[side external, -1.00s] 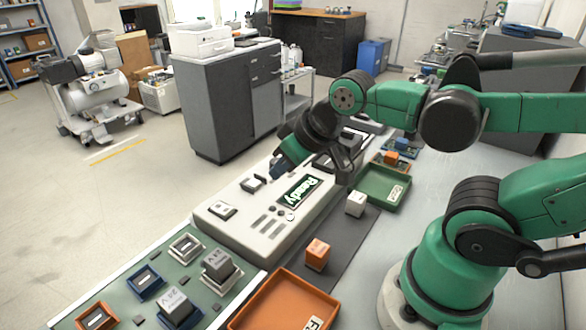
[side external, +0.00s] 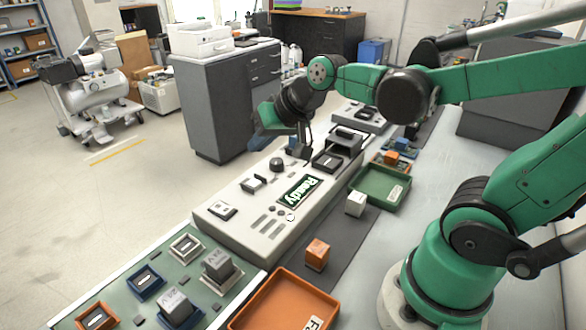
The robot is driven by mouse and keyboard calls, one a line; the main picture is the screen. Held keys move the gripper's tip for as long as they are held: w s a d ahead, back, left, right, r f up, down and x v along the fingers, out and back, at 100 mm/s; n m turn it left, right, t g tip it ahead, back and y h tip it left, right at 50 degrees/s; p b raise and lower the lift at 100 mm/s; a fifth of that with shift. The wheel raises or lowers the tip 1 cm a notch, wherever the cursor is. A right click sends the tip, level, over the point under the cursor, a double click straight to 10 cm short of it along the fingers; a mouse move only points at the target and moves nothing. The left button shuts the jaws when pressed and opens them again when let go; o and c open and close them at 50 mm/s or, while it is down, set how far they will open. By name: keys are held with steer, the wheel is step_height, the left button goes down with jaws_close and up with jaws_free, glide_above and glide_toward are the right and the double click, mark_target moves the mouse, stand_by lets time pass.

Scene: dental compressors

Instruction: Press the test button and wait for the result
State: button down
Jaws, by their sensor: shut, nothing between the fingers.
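My gripper (side external: 304,155) is shut and empty. It hangs over the console's far part, just right of the dark button and appears apart from it. The height of its fingertips above the surface is hard to judge.
Dark sockets (side external: 327,161) lie right of my gripper. A green tray (side external: 380,188), white cube (side external: 356,203), orange cube (side external: 317,254) and orange tray (side external: 285,305) are along the right side. A green board (side external: 200,260) with sockets and grey blocks is in front.

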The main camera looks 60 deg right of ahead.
mark_target(257, 184)
steer(key=w+d+m, duration=0.1)
steer(key=w+m, duration=0.1)
steer(key=w, duration=0.1)
steer(key=w+d+m+t, duration=0.1)
steer(key=shift+w+d+r+m, duration=0.15)
steer(key=shift+d+m, duration=0.15)
steer(key=shift+f, duration=4.45)
steer(key=shift+f, duration=0.4)
steer(key=shift+f, duration=0.45)
steer(key=shift+r, duration=0.9)
